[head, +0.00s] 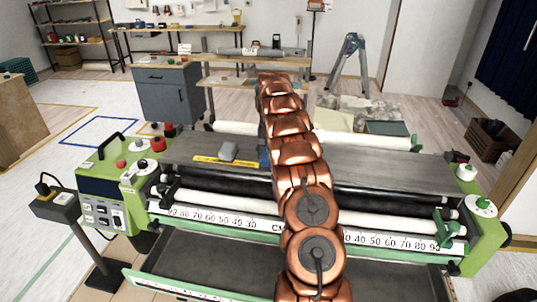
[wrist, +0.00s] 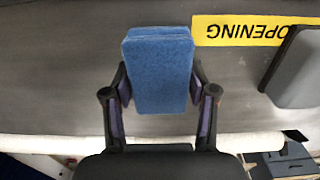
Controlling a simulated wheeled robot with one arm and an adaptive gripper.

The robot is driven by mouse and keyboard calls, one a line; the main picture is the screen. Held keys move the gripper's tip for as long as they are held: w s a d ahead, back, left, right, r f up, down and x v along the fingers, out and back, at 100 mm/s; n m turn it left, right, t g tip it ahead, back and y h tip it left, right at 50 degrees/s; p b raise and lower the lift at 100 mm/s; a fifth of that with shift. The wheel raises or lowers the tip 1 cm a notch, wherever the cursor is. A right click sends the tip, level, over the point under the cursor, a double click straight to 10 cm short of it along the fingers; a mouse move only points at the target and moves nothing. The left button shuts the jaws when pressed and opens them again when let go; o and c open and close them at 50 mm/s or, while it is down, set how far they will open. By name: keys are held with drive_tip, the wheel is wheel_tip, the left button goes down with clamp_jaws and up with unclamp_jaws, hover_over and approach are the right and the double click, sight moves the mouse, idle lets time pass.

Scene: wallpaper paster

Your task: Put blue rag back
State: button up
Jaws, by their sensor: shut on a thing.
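The blue rag (wrist: 159,72) is a folded blue block in the wrist view. My gripper (wrist: 160,85) has one finger on each side of it and is shut on it. The rag is over the grey top plate of the wallpaper paster (wrist: 60,60); I cannot tell whether it touches the plate. In the head view a small part of the blue rag (head: 264,157) shows at the left edge of my copper arm, which hides the gripper itself.
A grey block (head: 228,151) sits on the plate by a yellow "OPENING" label (head: 225,162). The paster (head: 400,168) has rollers and green end housings. Behind it stand a workbench (head: 255,60), a cabinet (head: 168,95) and a stepladder (head: 350,65). The plate's right half is clear.

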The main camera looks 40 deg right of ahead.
drive_tip(key=o, duration=1.2)
drive_tip(key=shift+r+p, duration=0.25)
drive_tip(key=shift+p, duration=0.3)
drive_tip(key=shift+w+r+b, duration=0.15)
drive_tip(key=shift+r+b, duration=0.2)
drive_tip(key=shift+b, duration=0.15)
drive_tip(key=shift+r, duration=0.35)
drive_tip(key=shift+w+r+b, duration=0.15)
drive_tip(key=shift+r+b, duration=0.35)
drive_tip(key=shift+r, duration=0.35)
drive_tip(key=shift+w+r+b, duration=0.1)
drive_tip(key=shift+r+b, duration=0.35)
drive_tip(key=shift+r, duration=0.4)
wheel_tip(320, 180, up, 2)
drive_tip(key=shift+p, duration=0.65)
drive_tip(key=shift+s+r, duration=0.1)
drive_tip(key=shift+r, duration=0.25)
